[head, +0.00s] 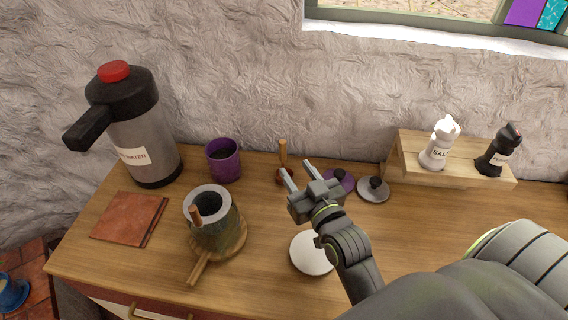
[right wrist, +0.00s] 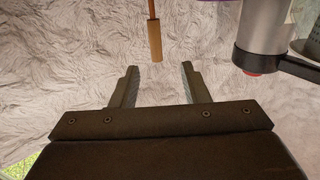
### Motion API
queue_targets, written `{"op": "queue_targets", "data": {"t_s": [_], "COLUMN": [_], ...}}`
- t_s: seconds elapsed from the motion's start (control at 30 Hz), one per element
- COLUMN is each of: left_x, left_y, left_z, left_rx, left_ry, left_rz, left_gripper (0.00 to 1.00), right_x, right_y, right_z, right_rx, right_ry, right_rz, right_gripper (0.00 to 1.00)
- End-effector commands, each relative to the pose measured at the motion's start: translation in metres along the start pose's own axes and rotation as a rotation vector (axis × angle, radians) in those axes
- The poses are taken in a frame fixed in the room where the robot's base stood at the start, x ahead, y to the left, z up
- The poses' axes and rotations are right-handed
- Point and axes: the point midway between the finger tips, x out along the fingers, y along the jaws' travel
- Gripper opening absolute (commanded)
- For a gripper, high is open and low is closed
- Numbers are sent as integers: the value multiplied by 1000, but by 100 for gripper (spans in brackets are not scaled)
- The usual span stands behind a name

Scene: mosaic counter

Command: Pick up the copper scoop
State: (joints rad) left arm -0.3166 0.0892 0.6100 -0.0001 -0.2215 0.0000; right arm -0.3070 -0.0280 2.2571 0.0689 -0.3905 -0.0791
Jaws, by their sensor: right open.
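The copper scoop (head: 283,149) stands near the back of the counter by the wall, its wooden handle pointing up and its reddish bowl partly hidden behind a finger of my right gripper (head: 298,168). That gripper is open and empty, with its fingers toward the scoop. In the right wrist view the picture is turned over; the scoop's wooden handle (right wrist: 155,42) hangs down from a copper-coloured rod, beyond the open fingertips (right wrist: 160,70) and apart from them. The scoop's bowl is out of that view. My left gripper is not in view.
A purple mug (head: 223,161) and a tall flask (head: 139,135) stand left. A stone pot (head: 222,226) sits on a round wooden board. Dark-knobbed lids (head: 373,191) lie right of the scoop. A white disc (head: 309,255) lies below my gripper. A wooden riser (head: 457,169) holds two shakers.

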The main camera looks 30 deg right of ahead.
Motion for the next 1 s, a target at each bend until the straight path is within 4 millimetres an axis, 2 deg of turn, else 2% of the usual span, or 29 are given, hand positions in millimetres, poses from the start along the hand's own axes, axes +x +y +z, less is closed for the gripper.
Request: {"op": "queue_targets", "data": {"t_s": [0.03,0.2,0.37,0.57,0.83,1.0], "left_x": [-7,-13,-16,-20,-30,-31], "left_y": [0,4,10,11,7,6], "left_z": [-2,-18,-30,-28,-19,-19], "left_rx": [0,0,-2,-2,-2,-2], "left_ry": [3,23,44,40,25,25], "left_rz": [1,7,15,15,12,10], "left_gripper": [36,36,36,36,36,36], "right_x": [11,41,56,68,102,111], "right_y": [0,0,0,2,5,5], "right_z": [-4,-2,-1,0,3,4], "right_rx": [-3,-2,-2,-3,-2,0], "right_ry": [1,1,1,-1,0,0], "right_rz": [-2,-1,0,0,0,0], "right_gripper": [41,41,41,41,41,41]}}
